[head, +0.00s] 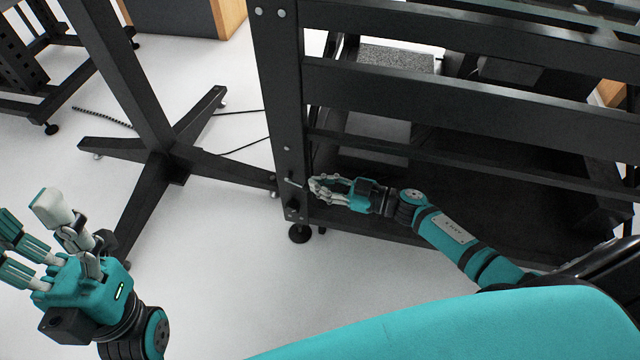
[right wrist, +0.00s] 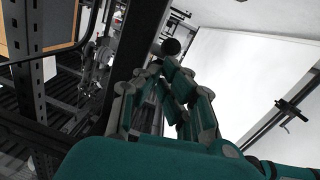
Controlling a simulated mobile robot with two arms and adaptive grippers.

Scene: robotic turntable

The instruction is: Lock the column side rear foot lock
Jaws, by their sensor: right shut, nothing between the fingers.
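The black frame's near corner post (head: 283,120) stands upright, with a small light lever (head: 291,183) low on it, just above a round foot (head: 300,233). My right gripper (head: 318,188) is shut and empty, with its fingertips beside the post, close to the lever. I cannot tell whether they touch. In the right wrist view, my right gripper's fingers (right wrist: 163,72) are drawn together, just below a round black knob (right wrist: 171,47). My left gripper (head: 42,228) is at the lower left, its fingers spread and empty, far from the post.
A black stand (head: 178,160) with splayed legs is left of the post, one leg reaching close to it. Dark rails (head: 430,97) cross the frame above my right arm. Thin cables (head: 245,147) lie on the floor. The white floor (head: 215,250) in front is clear.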

